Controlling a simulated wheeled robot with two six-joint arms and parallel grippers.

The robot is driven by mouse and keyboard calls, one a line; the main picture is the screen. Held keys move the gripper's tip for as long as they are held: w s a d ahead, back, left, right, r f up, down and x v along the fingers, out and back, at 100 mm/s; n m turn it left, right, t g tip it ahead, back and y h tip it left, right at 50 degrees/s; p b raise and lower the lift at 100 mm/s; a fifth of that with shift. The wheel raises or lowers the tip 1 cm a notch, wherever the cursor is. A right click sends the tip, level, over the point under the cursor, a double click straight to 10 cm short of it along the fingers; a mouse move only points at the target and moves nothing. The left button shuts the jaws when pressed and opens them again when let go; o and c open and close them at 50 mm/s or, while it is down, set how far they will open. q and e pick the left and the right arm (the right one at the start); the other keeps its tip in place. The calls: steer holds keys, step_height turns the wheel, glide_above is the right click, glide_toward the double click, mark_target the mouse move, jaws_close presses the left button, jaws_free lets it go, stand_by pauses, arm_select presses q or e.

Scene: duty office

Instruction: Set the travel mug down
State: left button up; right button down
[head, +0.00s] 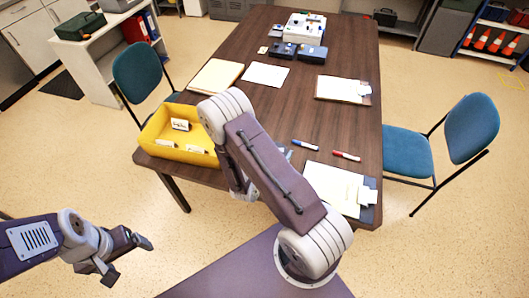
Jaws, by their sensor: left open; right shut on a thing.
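My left gripper (127,259) is open and empty over the floor at lower left, apart from the table. My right arm reaches across the near end of the brown table (335,115). Its wrist (241,186) shows beside the table's near edge, right of the yellow bin. The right gripper's fingers are hidden behind my own arm. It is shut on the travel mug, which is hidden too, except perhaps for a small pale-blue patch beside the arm. I cannot tell whether the mug touches the table.
A yellow bin (154,151) with white cards stands at the near left corner. A blue marker (305,146), a red marker (347,156) and a clipboard (368,198) lie to the right. Folders, papers and devices lie farther back. The table's middle is clear. Blue chairs flank the table.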

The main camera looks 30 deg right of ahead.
steer(key=shift+s+d+r, duration=0.25)
steer(key=shift+s+r, duration=0.1)
steer(key=shift+s, duration=0.15)
steer(key=shift+s+d+r, duration=0.2)
steer(key=shift+s+r, duration=0.15)
steer(key=shift+s, duration=0.1)
